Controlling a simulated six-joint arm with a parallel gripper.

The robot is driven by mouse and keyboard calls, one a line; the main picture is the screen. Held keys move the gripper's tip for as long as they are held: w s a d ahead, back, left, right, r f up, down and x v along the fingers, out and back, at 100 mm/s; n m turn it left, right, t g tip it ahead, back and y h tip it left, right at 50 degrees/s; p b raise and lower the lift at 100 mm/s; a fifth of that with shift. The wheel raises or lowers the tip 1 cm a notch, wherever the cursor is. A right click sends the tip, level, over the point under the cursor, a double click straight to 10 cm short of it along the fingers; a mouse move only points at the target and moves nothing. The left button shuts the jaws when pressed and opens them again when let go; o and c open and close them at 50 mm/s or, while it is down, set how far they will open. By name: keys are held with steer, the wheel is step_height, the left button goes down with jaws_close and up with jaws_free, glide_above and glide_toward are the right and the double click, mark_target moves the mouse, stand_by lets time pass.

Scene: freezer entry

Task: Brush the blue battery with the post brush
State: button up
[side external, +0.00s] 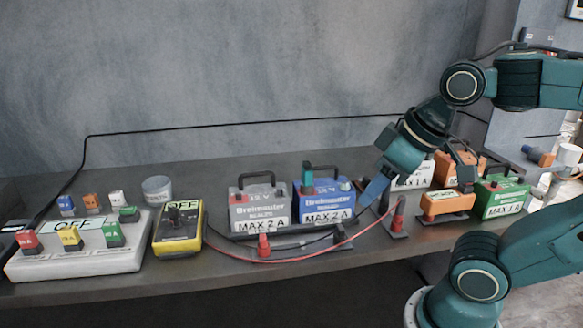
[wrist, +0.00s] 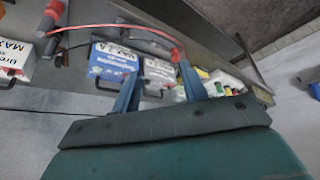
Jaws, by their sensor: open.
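The blue battery (side external: 327,207) stands on the bench right of a grey battery, its handle up. A small teal upright piece (side external: 308,178), which looks like the post brush, stands on its left post. In the wrist view the blue battery (wrist: 112,62) appears upside down beyond the left finger; I cannot make out the brush there. My gripper (side external: 415,188) is right of the blue battery, its blue finger angled down close to the battery's right side. The wrist view shows my gripper's (wrist: 160,82) two fingers spread apart with nothing held between them.
A grey battery (side external: 259,210) stands left of the blue one. Red (side external: 263,246) and black leads with clamps cross the bench. An orange block (side external: 447,203) and green battery (side external: 503,198) stand right. A yellow meter (side external: 178,232) and fuse panel (side external: 75,260) are left.

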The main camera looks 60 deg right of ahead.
steer(key=w+d+r+n+g, duration=0.1)
steer(key=w+d+r+n, duration=0.1)
steer(key=w, duration=0.3)
steer(key=w+d+r+n+g, duration=0.2)
steer(key=w+r, duration=0.1)
steer(key=w, duration=0.2)
steer(key=n+g, duration=0.2)
steer(key=n, duration=0.3)
glide_above(307, 175)
steer(key=w+d, duration=0.1)
steer(key=d, duration=0.1)
steer(key=f, duration=0.2)
steer(key=shift+a+f, duration=0.1)
steer(key=shift+f, duration=4.2)
steer(key=shift+a+f, duration=0.15)
steer(key=shift+f, duration=2.45)
